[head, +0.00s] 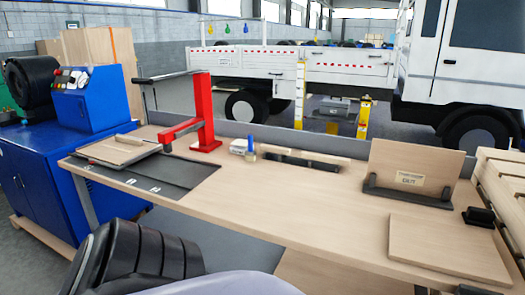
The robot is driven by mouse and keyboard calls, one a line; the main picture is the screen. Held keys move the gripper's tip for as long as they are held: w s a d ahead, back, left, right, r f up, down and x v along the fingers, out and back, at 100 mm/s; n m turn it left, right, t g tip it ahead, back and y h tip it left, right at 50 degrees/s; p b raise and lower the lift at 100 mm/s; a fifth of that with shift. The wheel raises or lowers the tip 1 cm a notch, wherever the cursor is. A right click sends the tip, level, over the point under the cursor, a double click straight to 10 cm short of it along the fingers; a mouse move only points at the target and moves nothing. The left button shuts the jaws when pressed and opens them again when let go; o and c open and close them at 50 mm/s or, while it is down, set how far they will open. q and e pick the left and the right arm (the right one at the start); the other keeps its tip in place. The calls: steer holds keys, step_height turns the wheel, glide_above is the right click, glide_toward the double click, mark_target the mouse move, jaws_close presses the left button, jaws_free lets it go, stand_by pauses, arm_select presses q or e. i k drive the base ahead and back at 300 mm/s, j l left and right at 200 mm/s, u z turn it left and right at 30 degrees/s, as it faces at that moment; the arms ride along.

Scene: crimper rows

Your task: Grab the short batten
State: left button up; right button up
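A short light wooden batten (130,139) lies on a thin wooden board (118,150) at the left end of the workbench. A longer wooden strip (318,158) lies in or behind a low black holder (300,161) near the bench's back edge. I cannot tell how long either piece is exactly. Neither gripper can be made out. A black ribbed part and a pale rounded part, which look like my own arm, show at the bottom left, apart from the battens.
The workbench (280,205) is clear in its middle. A red press (203,115) stands behind the left board, beside a dark mat (165,177). At right are an upright board with an "OUT" label (409,179) and a flat board (450,245). A blue machine (60,165) stands left.

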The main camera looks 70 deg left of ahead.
mark_target(265, 148)
steer(key=u, duration=2.1)
steer(key=i+j+z, duration=0.1)
steer(key=j+z, duration=0.4)
steer(key=j, duration=0.2)
